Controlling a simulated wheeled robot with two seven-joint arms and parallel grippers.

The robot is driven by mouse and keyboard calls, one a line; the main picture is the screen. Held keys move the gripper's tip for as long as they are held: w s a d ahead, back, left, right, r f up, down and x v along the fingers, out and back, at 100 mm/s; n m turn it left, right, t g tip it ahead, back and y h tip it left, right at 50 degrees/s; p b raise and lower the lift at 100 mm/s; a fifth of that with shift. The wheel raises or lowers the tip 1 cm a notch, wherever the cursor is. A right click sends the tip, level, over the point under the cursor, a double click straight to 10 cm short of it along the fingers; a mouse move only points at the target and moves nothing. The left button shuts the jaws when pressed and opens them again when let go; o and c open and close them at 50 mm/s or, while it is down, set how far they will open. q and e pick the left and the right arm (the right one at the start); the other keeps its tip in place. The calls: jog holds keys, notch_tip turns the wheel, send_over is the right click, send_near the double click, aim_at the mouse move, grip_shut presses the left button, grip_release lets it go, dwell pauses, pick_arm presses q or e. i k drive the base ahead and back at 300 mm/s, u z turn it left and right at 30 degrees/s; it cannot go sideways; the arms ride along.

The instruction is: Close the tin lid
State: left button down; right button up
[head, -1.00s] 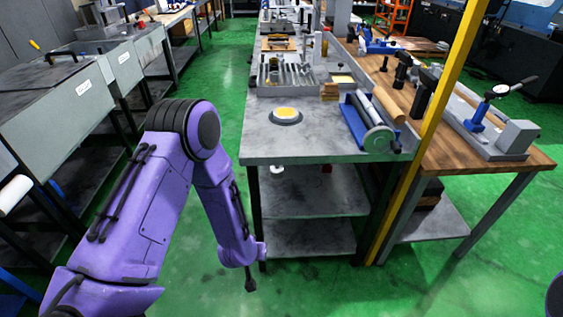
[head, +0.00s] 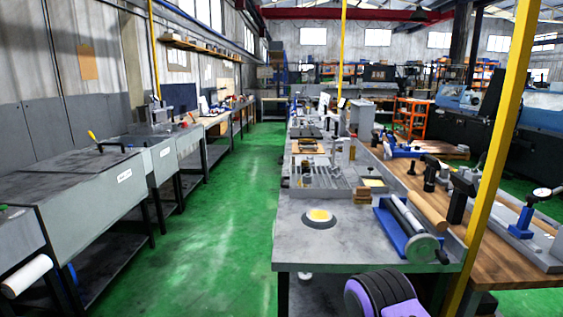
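A low round tin (head: 319,217), grey with a yellow middle, sits on the grey metal table (head: 300,247) near its front left. It is too small in the head view to tell its lid apart from its body. Neither gripper shows. Only a purple and black part of one of my arms rises at the bottom edge, in front of the table's front edge.
Right of the tin stands a blue fixture (head: 400,232) with a grey roller and disc. Behind the tin are a slotted metal tray (head: 322,185) and small wooden blocks (head: 362,194). A yellow post (head: 497,140) rises at right. Green floor (head: 220,230) is clear at left.

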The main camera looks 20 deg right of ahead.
aim_at(361, 171)
jog(key=u, duration=0.4)
jog(key=i, duration=4.65)
jog(key=z, duration=0.85)
jog(key=i, duration=0.55)
jog(key=z, duration=3.8)
